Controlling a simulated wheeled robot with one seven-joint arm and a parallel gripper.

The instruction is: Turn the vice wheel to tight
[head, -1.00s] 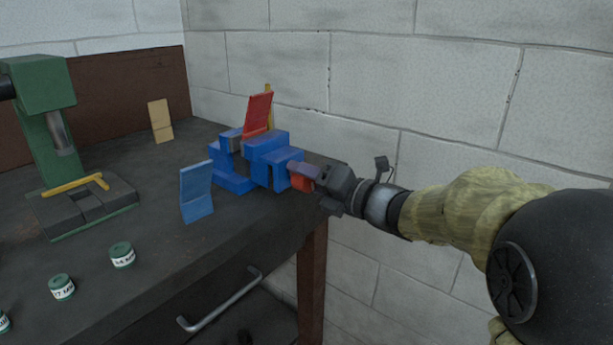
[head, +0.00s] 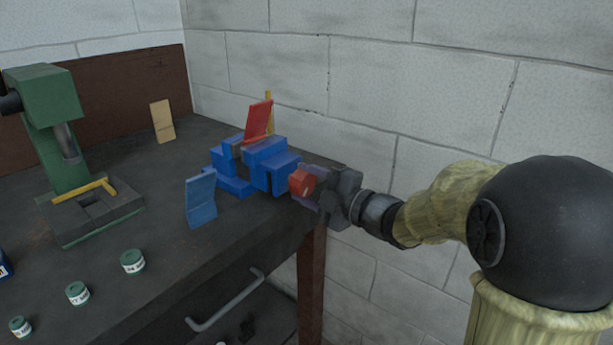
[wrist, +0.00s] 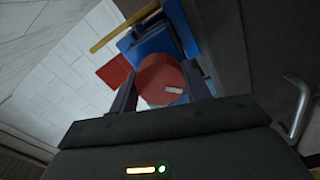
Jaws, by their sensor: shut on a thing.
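The blue vice (head: 262,165) stands at the bench's right end, and its parts also show in the wrist view (wrist: 150,40). The red vice wheel (head: 301,183) is on its right side. In the wrist view the wheel (wrist: 160,78) is a red disc with a small white mark near its lower edge. My gripper (head: 312,190) reaches in from the right and is shut on the wheel, with one finger on each side of it. In the wrist view my gripper (wrist: 160,90) has the wheel between its fingers.
A red plate (head: 258,120) and a yellow strip (head: 268,97) rise behind the vice. A blue plate (head: 201,199) stands in front. A green drill press (head: 45,120) and several green-lidded jars (head: 132,261) are to the left. The drawer handle (head: 228,301) sits below the bench edge.

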